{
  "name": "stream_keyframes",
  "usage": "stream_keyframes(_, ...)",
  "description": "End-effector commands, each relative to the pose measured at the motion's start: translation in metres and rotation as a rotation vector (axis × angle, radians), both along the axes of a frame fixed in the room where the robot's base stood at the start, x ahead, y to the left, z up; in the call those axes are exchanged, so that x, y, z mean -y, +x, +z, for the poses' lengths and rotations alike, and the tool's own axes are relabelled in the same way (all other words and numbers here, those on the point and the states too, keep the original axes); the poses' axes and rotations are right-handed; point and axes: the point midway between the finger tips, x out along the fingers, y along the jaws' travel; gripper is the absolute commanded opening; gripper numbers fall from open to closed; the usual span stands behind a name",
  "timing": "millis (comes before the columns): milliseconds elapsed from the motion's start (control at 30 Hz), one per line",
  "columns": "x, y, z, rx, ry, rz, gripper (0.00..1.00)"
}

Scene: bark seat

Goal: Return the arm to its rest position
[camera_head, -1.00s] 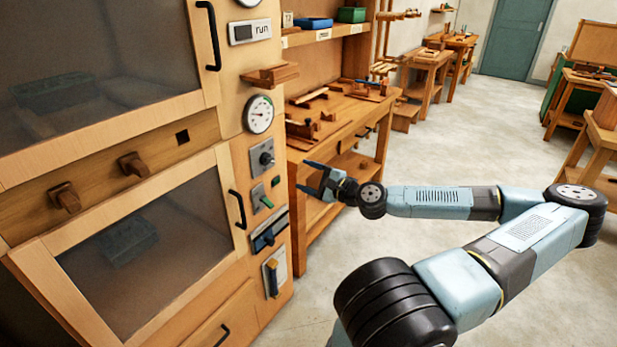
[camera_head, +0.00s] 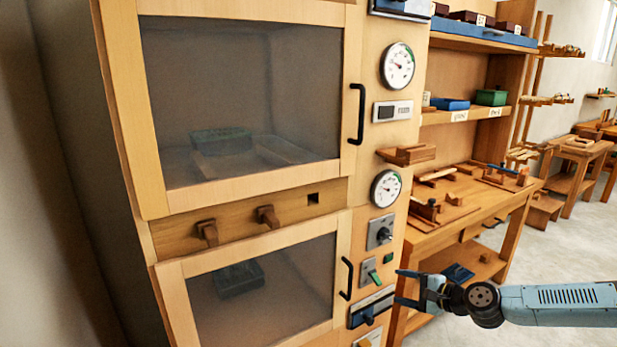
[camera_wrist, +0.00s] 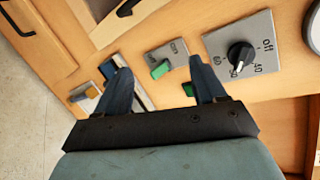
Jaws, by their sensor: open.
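My gripper (camera_head: 408,289) is open and empty, in front of the lower right part of the wooden cabinet's control panel in the head view. Its two dark fingers also show in the wrist view (camera_wrist: 162,92), pointing toward the panel. My blue-grey arm reaches in from the right edge of the head view. Between and beyond the fingers, the wrist view shows a green switch (camera_wrist: 160,70) and a black knob on a grey plate (camera_wrist: 240,56). I cannot tell the exact gap between the fingertips and the panel.
The cabinet has two glazed doors, upper (camera_head: 240,95) and lower (camera_head: 262,290), with black handles. Wooden pegs (camera_head: 267,216) stick out between them. A small shelf (camera_head: 407,154) juts from the panel. A workbench (camera_head: 470,215) stands behind my gripper. Open floor (camera_head: 560,245) lies to the right.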

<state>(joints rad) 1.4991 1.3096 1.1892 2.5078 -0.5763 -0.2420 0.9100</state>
Motion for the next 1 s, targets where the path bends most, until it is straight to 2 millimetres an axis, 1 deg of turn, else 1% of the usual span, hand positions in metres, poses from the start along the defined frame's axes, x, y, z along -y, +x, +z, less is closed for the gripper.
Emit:
stream_keyframes(33, -0.006, -0.004, -0.008, -0.024, -0.05, 0.04, 0.7)
stream_keyframes(100, -0.013, -0.011, -0.02, -0.058, -0.115, 0.092, 0.7)
stream_keyframes(200, -0.019, -0.021, -0.034, -0.102, -0.206, 0.163, 0.7)
stream_keyframes(333, -0.021, -0.034, -0.049, -0.156, -0.324, 0.25, 0.7)
stream_keyframes(500, -0.018, -0.05, -0.06, -0.217, -0.474, 0.354, 0.7)
stream_keyframes(733, -0.006, -0.066, -0.061, -0.285, -0.67, 0.474, 0.7)
stream_keyframes(867, 0.002, -0.072, -0.054, -0.317, -0.777, 0.531, 0.7)
stream_keyframes(1000, 0.011, -0.077, -0.041, -0.343, -0.886, 0.582, 0.7)
